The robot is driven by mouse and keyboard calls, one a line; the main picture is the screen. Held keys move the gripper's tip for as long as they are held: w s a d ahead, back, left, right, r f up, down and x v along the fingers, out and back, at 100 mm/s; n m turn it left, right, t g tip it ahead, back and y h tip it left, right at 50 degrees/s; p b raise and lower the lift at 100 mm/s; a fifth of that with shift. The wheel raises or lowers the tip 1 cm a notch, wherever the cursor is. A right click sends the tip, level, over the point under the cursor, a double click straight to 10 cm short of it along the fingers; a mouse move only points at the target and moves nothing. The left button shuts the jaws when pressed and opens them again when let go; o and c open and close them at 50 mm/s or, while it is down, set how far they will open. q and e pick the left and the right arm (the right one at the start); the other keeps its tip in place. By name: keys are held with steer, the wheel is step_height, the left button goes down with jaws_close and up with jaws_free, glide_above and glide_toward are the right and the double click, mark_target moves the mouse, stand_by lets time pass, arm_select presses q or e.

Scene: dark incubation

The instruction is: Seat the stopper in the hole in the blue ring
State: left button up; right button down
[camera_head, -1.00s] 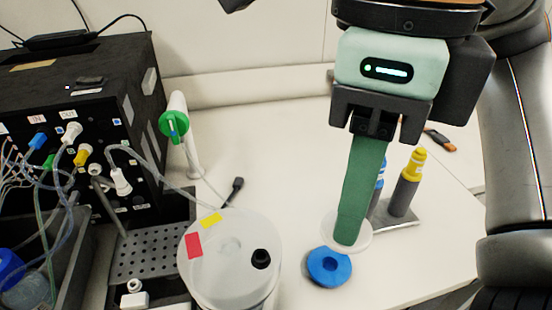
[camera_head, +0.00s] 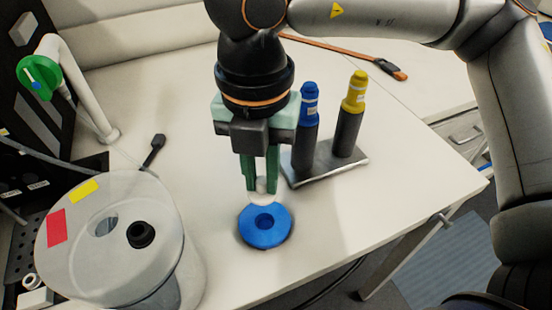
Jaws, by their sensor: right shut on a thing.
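The blue ring (camera_head: 248,231) lies flat on the white table, and its round central hole is visible and dark. My right gripper (camera_head: 261,184) points down with its green fingers shut on the stopper (camera_head: 263,198), a pale, translucent piece with a small knob between the fingertips and a wider disc below. In the picture the stopper is just behind or above the far edge of the ring, apart from the hole. I cannot tell its exact height over the table. My left gripper is not in view.
A blue-topped bottle (camera_head: 309,110) and a yellow-topped bottle (camera_head: 352,112) stand on a grey rack (camera_head: 328,167) just right of my gripper. A clear lidded vessel (camera_head: 78,262) stands at left.

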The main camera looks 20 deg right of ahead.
mark_target(263, 199)
steer(key=shift+w+d+f, duration=0.1)
steer(key=shift+f, duration=0.4)
steer(key=shift+f+b, duration=1.1)
steer(key=shift+f, duration=1.05)
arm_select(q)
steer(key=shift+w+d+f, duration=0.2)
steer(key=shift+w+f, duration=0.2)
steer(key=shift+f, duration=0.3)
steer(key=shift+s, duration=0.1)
arm_select(e)
steer(key=shift+b, duration=0.35)
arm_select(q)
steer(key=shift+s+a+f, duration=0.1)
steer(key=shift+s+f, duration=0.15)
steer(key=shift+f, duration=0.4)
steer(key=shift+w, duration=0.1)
